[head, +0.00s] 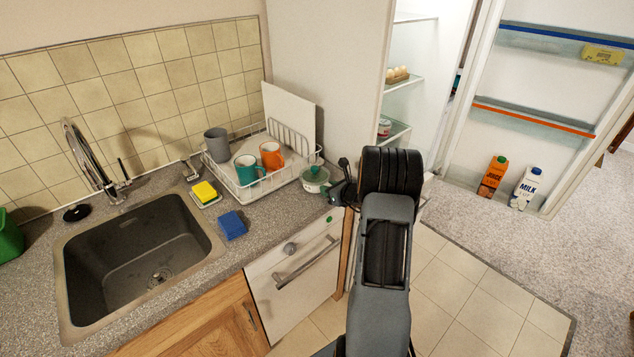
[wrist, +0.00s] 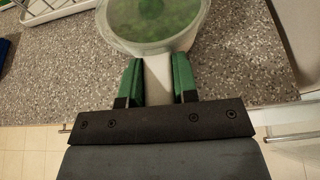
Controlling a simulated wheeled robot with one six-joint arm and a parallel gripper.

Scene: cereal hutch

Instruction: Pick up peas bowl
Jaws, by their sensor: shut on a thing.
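The peas bowl (head: 314,179) is a white bowl with a pale handle and a see-through lid with a green centre. It is at the counter's right end, just right of the dish rack. In the wrist view the peas bowl (wrist: 185,38) is at the top, with green peas blurred under its lid. My gripper (wrist: 158,82) has its green fingertips shut on the bowl's handle, one on each side. In the head view my gripper (head: 335,189) reaches the bowl from the right. I cannot tell whether the bowl touches the counter.
The white dish rack (head: 262,180) with a teal mug (head: 249,170), an orange mug (head: 271,155) and a grey cup (head: 216,144) stands close to the bowl's left. A blue sponge (head: 232,225) lies in front. The open fridge (head: 425,80) is behind my arm.

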